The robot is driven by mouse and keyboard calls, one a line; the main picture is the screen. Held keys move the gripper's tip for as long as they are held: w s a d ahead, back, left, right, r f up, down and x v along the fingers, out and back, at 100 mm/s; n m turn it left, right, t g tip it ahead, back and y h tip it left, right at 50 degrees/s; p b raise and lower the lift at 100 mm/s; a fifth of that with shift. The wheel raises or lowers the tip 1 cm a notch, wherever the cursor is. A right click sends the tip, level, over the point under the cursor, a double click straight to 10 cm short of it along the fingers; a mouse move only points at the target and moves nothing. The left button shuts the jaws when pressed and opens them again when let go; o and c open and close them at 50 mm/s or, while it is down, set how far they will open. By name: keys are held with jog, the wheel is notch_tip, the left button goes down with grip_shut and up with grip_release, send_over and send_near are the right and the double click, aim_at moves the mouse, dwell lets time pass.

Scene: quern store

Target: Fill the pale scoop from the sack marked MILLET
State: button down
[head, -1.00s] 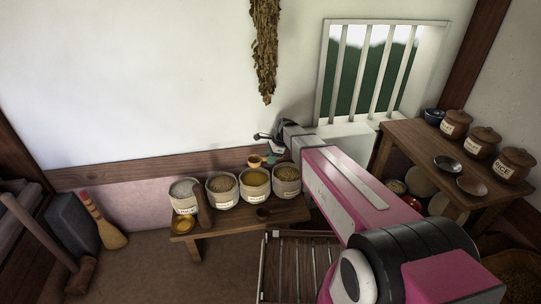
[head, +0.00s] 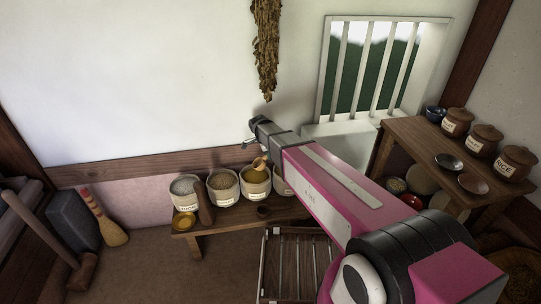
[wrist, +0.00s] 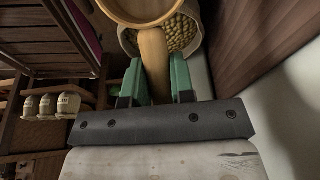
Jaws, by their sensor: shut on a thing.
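My gripper (wrist: 157,64) is shut on the handle of the pale wooden scoop (wrist: 152,45) in the wrist view. The scoop's round bowl is cut off by the top edge, and I cannot tell whether it holds grain. Beyond it is an open sack of pale round grain (wrist: 186,32). In the head view the scoop (head: 260,163) shows above the third sack (head: 255,189) from the left. The sacks stand in a row on a low bench; their labels are too small to read surely, so I cannot tell which says MILLET. My arm hides most of the fourth sack.
A slatted rack (head: 297,262) stands in front. A table (head: 411,140) with lidded jars and dishes is at right. A wall runs close behind the sacks.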

aim_at(264, 166)
jog(key=shift+r+t+h, duration=0.1)
jog(key=shift+t+h, duration=0.2)
jog(key=shift+h, duration=0.7)
jog(key=shift+f, duration=3.45)
jog(key=shift+s+a, duration=0.25)
jog(key=shift+a, duration=0.65)
jog(key=shift+s+a, duration=0.25)
jog(key=shift+a, duration=0.6)
jog(key=shift+d+f+y, duration=0.25)
jog(key=shift+d+y, duration=0.1)
jog(key=shift+y, duration=0.05)
jog(key=shift+w+d+f+g+y, duration=0.2)
jog(key=shift+d+f+g+y, duration=0.3)
jog(key=shift+y, duration=0.4)
jog(key=y, duration=0.1)
jog(key=d+y, duration=0.1)
jog(key=d+g+y, duration=0.1)
jog(key=y, duration=0.1)
jog(key=shift+w+f, duration=0.2)
jog(key=shift+w, duration=0.1)
jog(key=shift+r+g+y, duration=0.25)
jog(key=shift+r+y, duration=0.5)
jog(key=shift+r, duration=0.6)
jog(key=shift+r+g+y, duration=0.25)
jog(key=shift+r+y, duration=0.5)
jog(key=shift+r, duration=0.6)
